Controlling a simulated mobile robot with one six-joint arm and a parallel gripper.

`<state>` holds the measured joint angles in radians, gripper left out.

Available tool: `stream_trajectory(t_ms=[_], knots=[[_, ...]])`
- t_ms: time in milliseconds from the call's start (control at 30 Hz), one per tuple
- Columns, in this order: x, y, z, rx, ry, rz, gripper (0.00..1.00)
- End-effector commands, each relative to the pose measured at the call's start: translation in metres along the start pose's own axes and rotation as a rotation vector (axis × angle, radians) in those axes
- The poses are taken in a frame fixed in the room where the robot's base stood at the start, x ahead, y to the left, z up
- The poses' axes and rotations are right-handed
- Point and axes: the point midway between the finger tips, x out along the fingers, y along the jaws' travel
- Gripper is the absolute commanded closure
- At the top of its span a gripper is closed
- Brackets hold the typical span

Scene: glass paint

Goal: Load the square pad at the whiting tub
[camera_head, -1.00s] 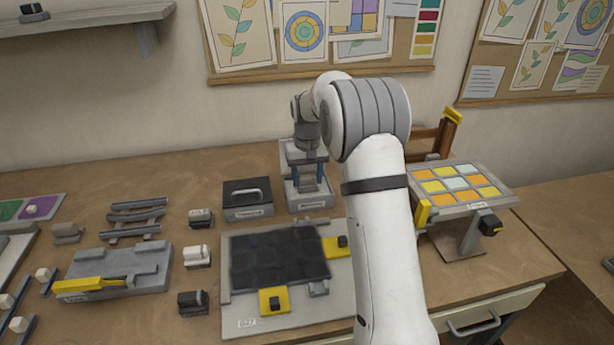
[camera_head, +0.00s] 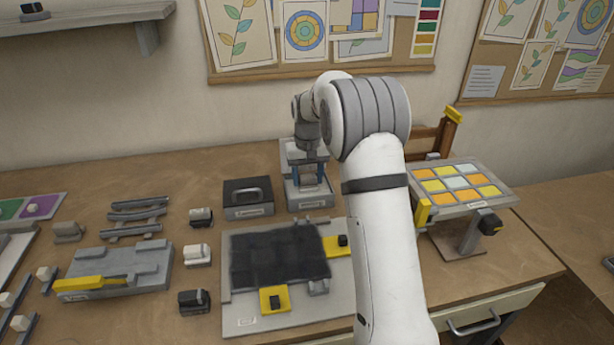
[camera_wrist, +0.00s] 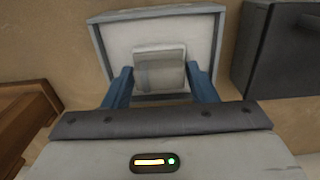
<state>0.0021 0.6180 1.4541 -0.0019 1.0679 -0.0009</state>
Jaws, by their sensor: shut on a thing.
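The whiting tub (camera_head: 311,202) is a grey open box with a white inside, at the back of the bench just left of my arm. In the wrist view the tub (camera_wrist: 98,50) lies below my gripper. My gripper (camera_head: 309,181) has blue fingers and is over the tub. In the wrist view my gripper (camera_wrist: 160,82) is shut on the square pad (camera_wrist: 160,68), a pale grey-white block between the fingers. The pad's underside is hidden, and I cannot tell whether it touches the white contents.
A dark lidded box (camera_head: 248,198) stands left of the tub. In front lies a board with dark panels (camera_head: 280,258) and yellow clamps. A coloured glass panel (camera_head: 460,185) stands on a support at right. Several small blocks and a grey fixture (camera_head: 115,268) fill the left.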

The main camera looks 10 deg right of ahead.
Motion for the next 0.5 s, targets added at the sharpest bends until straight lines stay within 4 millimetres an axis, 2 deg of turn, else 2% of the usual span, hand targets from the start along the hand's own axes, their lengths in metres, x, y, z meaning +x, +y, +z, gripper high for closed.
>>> stream_trajectory(t_ms=[167,500], knots=[[0.0,0.0,0.001,0.0,-0.004,0.0,0.66],[-0.026,0.001,0.0,0.001,-0.002,0.0,0.66]])
